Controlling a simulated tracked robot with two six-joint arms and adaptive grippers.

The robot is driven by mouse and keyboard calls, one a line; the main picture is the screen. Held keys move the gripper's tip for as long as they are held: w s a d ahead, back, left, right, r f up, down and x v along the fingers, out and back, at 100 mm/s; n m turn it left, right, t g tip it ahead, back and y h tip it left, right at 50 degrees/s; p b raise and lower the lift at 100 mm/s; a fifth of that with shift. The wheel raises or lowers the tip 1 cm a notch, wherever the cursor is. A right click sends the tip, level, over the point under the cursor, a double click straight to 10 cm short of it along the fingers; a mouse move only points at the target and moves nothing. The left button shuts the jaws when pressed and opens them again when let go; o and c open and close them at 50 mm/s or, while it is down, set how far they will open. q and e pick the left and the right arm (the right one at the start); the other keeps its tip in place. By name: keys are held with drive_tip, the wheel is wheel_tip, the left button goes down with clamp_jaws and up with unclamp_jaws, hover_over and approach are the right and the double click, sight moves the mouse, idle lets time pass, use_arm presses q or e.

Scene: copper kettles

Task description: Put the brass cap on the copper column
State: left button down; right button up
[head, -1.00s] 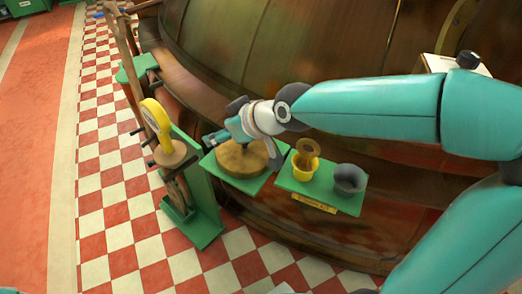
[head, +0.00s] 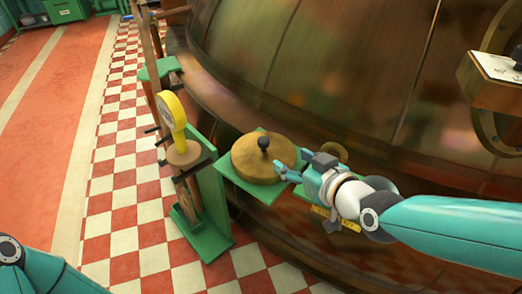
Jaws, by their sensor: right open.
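The brass cap (head: 248,168) is a broad, round, tan-gold disc with a black knob on top. It sits on a green shelf (head: 245,190) in the middle of the head view. My right gripper (head: 281,171) is open at the cap's right edge, below and right of the knob, holding nothing. I cannot tell whether its fingertips touch the cap. The likely copper column (head: 184,153) is the post with a round copper-brown top, left of the cap beside a green stand. My left gripper is out of view.
A yellow-rimmed gauge (head: 173,110) stands above the column. A second green shelf (head: 318,188) is mostly hidden behind my right gripper and arm. A large curved copper vessel (head: 300,60) fills the background. The checkered floor (head: 110,205) is open at the left.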

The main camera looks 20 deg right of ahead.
sight(267, 143)
drive_tip(key=p+x, duration=0.2)
drive_tip(key=p, duration=0.1)
drive_tip(key=p+x, duration=0.3)
drive_tip(key=shift+w+r, duration=0.15)
drive_tip(key=shift+r, duration=0.05)
drive_tip(key=x, duration=0.3)
drive_tip(key=shift+a+f+b, duration=0.1)
drive_tip(key=shift+f+b, duration=0.15)
drive_tip(key=shift+b, duration=0.1)
drive_tip(key=shift+r+b+x, duration=0.15)
drive_tip(key=shift+x, duration=1.15)
drive_tip(key=shift+r+b+x, duration=0.1)
drive_tip(key=shift+b+x, duration=0.05)
drive_tip(key=shift+x, duration=1.2)
drive_tip(key=shift+w, duration=0.1)
clamp_jaws()
drive_tip(key=shift+r, duration=0.1)
